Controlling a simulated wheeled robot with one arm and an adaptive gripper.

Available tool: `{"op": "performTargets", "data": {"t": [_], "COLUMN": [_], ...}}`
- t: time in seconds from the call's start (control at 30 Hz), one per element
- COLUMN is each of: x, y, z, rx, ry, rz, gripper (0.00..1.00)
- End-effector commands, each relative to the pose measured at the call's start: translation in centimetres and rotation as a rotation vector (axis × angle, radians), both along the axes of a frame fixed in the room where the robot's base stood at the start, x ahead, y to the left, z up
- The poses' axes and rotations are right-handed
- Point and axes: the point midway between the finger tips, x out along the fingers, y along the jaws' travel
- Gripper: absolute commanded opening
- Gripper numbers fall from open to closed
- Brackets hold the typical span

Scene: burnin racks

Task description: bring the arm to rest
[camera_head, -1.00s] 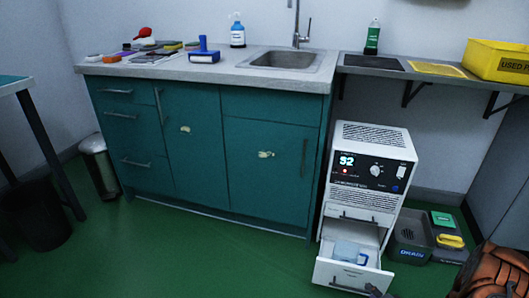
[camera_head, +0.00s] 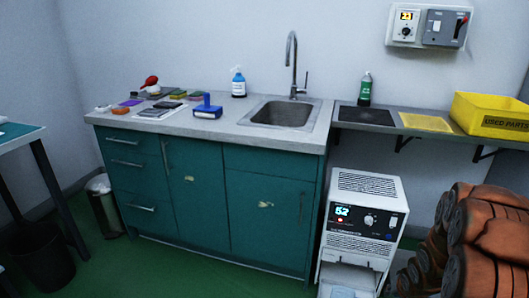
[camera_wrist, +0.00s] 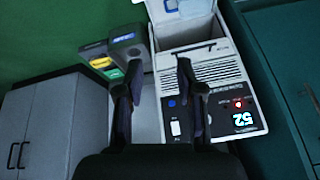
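My arm fills the lower right of the head view, with its orange links folded close to the camera. In the wrist view my gripper (camera_wrist: 159,66) has its two dark fingers apart, with nothing seen between the tips. It hangs over the white cabinet unit (camera_wrist: 215,88), which also shows in the head view (camera_head: 362,205). In the head view the gripper itself is not visible, and the drawer is cut off at the bottom edge.
Teal cupboards (camera_head: 205,185) carry a sink (camera_head: 283,114). A wall box (camera_head: 427,25) hangs above. Grey bins (camera_wrist: 125,45) stand beside the unit; green floor is bare in front of the cupboards.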

Motion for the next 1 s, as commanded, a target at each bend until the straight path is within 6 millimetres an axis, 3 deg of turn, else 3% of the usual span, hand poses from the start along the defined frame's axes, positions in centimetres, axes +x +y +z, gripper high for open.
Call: {"op": "performTargets", "data": {"t": [0.03, 0.3, 0.67, 1.0], "x": [-0.1, -3.3, -9.5, -17.2], "y": [0.4, 3.0, 8.1, 14.0], "z": [3.0, 12.5, 24.3, 34.2], "rx": [-0.022, -0.094, -0.123, -0.088], "ry": [0.013, 0.133, 0.284, 0.414], "rz": [0.013, 0.06, 0.133, 0.238], "gripper": [0.37, 0.37, 0.37, 0.37]}}
